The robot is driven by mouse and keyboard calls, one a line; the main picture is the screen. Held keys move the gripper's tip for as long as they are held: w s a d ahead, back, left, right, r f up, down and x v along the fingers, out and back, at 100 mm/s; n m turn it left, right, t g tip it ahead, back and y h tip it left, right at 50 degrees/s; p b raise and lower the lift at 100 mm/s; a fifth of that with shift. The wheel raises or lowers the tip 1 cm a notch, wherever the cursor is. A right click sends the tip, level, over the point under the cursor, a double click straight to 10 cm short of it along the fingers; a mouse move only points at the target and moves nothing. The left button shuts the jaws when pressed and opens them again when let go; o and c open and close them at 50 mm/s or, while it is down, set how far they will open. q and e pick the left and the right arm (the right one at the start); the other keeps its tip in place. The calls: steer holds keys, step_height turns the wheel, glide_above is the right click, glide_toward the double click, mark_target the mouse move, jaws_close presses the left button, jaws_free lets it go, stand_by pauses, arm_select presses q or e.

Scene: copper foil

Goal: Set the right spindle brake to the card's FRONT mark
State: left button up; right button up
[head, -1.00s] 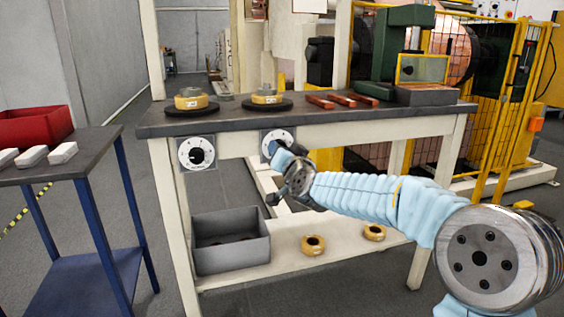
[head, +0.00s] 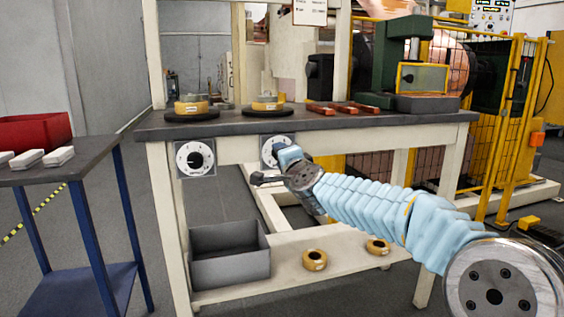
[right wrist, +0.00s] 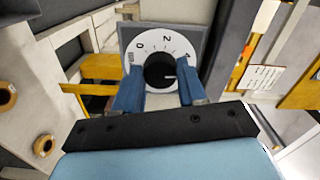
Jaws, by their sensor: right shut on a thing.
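The right spindle brake is a white round dial (head: 266,150) on a grey plate at the bench's front edge; my right gripper partly covers it. In the right wrist view the dial (right wrist: 183,47) shows 0, 2 and 4. Its black knob (right wrist: 159,72) has a white line pointing right, just below the 4. My right gripper (right wrist: 158,98) is shut on this knob with its blue fingers; it shows in the head view too (head: 287,155). The white card (head: 309,12) hangs at the top; its text is too small to read. My left gripper is out of view.
The left dial (head: 195,159) is on the same bench (head: 340,122). Above are two spools (head: 192,104) (head: 268,102) and several copper bars. A grey bin (head: 230,257) and two rings are on the lower shelf. A side table (head: 95,150) stands left.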

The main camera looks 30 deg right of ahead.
steer(key=shift+m, duration=0.5)
steer(key=o, duration=1.1)
steer(key=shift+c, duration=0.2)
steer(key=p+v, duration=0.1)
steer(key=v, duration=1.2)
steer(key=shift+s+a, duration=0.15)
steer(key=shift+s, duration=0.2)
